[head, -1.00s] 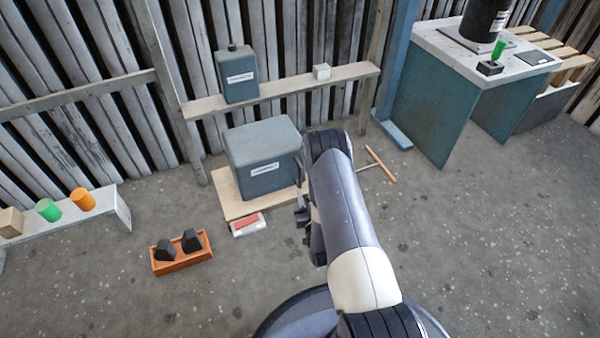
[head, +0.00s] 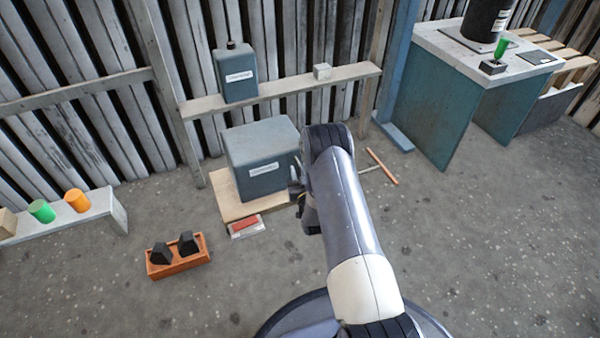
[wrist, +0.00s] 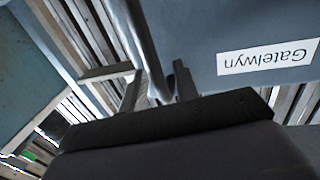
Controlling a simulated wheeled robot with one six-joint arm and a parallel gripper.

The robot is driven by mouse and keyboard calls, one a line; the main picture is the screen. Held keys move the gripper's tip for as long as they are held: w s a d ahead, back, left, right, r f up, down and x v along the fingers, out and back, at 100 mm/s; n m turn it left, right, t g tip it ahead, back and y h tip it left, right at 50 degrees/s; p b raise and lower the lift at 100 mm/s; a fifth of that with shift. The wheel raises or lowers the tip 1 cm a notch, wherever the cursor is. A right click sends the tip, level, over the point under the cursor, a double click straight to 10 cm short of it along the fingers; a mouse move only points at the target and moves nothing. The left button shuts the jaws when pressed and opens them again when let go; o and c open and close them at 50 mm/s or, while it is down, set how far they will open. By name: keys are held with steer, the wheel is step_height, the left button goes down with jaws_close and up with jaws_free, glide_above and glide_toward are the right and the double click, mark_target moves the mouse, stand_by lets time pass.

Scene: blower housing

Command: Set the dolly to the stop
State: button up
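The dolly is a low wooden board (head: 229,206) on the floor carrying a blue-grey box (head: 262,155) with a white label. In the wrist view the box (wrist: 250,25) is close, its label reading "Gatelwyn" upside down. A thin orange bar (head: 382,166) lies on the floor right of the dolly; it may be the stop. A pale rod (head: 368,168) reaches towards it from behind my arm. My gripper (wrist: 160,85) is beside the box's right side, fingers apart, with a grey upright bar (wrist: 146,45) at or between them. Contact is unclear. My arm hides the dolly's right end.
An orange tray (head: 178,263) with two black blocks is on the floor at left. A small tray with a red block (head: 246,224) sits at the dolly's front edge. A bench (head: 118,212) stands left, a workbench (head: 430,110) right. The floor at front right is clear.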

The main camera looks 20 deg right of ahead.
steer(key=shift+c, duration=0.4)
jaws_close()
